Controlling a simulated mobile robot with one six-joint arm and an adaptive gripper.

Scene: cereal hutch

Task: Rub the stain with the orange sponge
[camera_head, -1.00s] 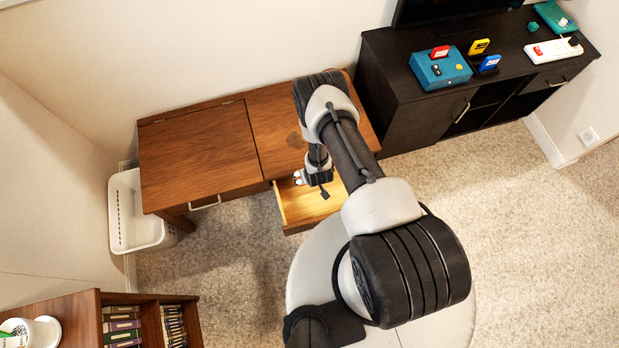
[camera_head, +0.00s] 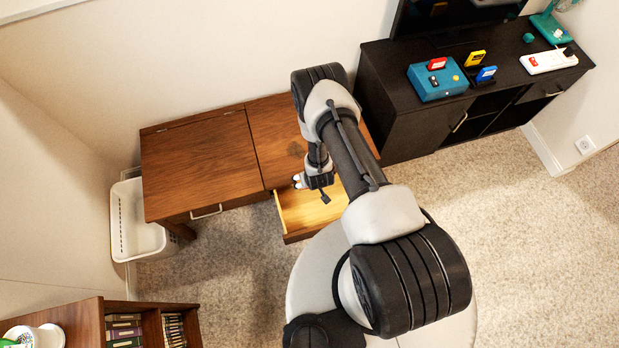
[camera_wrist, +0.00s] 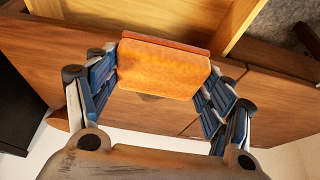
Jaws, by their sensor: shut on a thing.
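My gripper (camera_head: 303,181) is over the open drawer (camera_head: 308,210) at the front of the brown wooden desk (camera_head: 195,160). In the wrist view it is shut on the orange sponge (camera_wrist: 163,70), a block with a darker reddish edge, held between its two blue-padded fingers. In the head view the sponge is hidden by my arm and gripper. A faint dark stain (camera_head: 296,146) shows on the right part of the desk top, partly hidden by my arm. In the wrist view a dark patch shows just past the sponge's edge.
The drawer looks empty where it shows. A black cabinet (camera_head: 415,132) with a blue box (camera_head: 437,82) and a white power strip (camera_head: 549,61) stands to the right. A white basket (camera_head: 133,222) is left of the desk, and a bookshelf (camera_head: 150,310) is at lower left.

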